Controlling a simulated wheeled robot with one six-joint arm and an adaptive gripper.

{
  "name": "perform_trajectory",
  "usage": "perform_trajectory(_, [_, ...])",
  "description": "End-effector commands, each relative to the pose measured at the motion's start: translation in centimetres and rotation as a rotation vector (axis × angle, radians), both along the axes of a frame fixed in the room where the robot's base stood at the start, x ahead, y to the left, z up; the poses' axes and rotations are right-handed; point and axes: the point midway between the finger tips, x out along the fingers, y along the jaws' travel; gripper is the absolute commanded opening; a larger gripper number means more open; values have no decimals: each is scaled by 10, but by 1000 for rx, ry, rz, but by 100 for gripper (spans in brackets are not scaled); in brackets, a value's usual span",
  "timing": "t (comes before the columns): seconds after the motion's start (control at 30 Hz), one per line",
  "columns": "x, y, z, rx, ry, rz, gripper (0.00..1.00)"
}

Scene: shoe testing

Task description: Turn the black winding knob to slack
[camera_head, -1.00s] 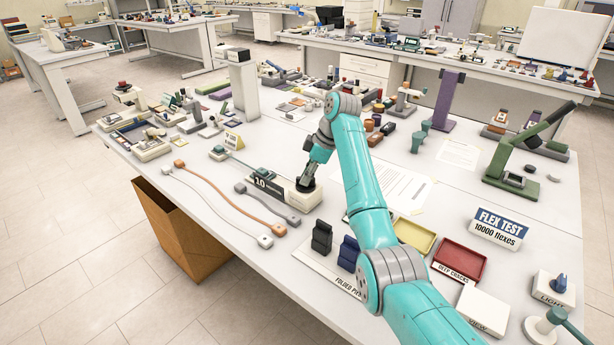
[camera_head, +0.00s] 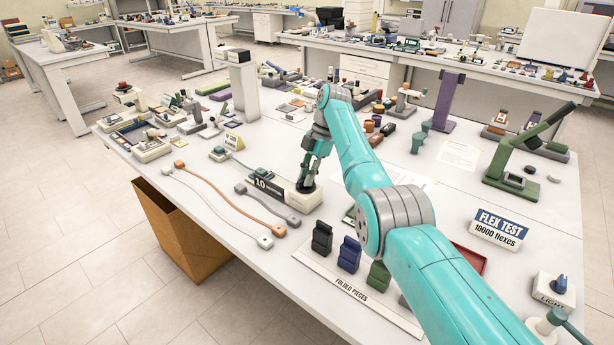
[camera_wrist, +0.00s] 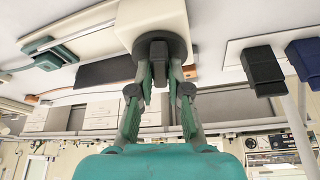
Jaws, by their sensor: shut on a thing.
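The black winding knob (camera_wrist: 161,45) is a dark disc with a raised grip bar, on the end of a cream block (camera_head: 284,189) that carries a black panel reading 10. In the wrist view the two green-grey fingers of my gripper (camera_wrist: 161,75) stand on either side of the knob's bar and are shut on it. In the head view my gripper (camera_head: 307,183) points down at the knob, and the fingers hide part of it. A green clamp piece (camera_head: 262,174) with a strap sits at the block's far left end.
Orange, grey and white straps (camera_head: 240,205) lie to the left. A board of folded pieces (camera_head: 350,283), with black and blue pieces (camera_head: 322,236) on it, stands close to the right. A FLEX TEST sign (camera_head: 501,225) is farther right. My arm covers some trays.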

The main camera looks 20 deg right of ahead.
Motion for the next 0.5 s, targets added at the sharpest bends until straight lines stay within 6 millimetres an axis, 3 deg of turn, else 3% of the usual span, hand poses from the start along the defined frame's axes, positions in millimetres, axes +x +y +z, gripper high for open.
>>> perform_trajectory(0.5, [0,-1,-1,-2,2,96,0])
